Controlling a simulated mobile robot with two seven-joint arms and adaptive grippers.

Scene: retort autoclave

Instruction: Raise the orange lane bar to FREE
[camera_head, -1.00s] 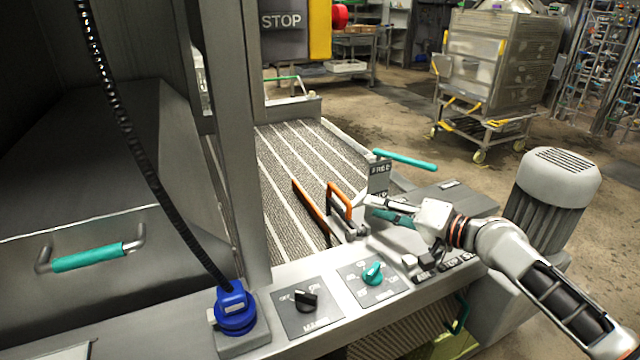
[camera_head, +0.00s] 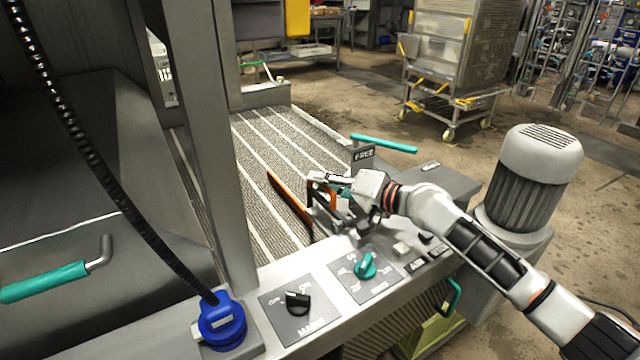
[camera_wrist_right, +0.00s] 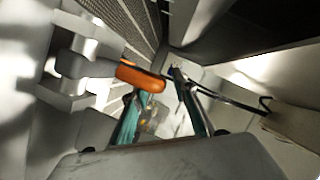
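The long orange lane bar (camera_head: 290,203) lies along the near right edge of the ribbed lane in the head view. Beside it stands an orange handle (camera_head: 311,194) on a grey bracket, partly hidden by my right gripper (camera_head: 330,181). A FREE label (camera_head: 363,154) is on a grey plate behind the gripper. In the wrist view, the right gripper's teal-sided fingers (camera_wrist_right: 157,84) are spread apart. The orange handle's rounded end (camera_wrist_right: 142,76) shows close to the left finger's tip; I cannot tell whether they touch. My left gripper is not in view.
A control panel with a black knob (camera_head: 297,301) and a teal knob (camera_head: 365,266) lies in front of the lane. A blue plug (camera_head: 222,322) with a dark cable stands at left. A teal lever (camera_head: 384,143) and grey motor (camera_head: 541,170) are near my right arm.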

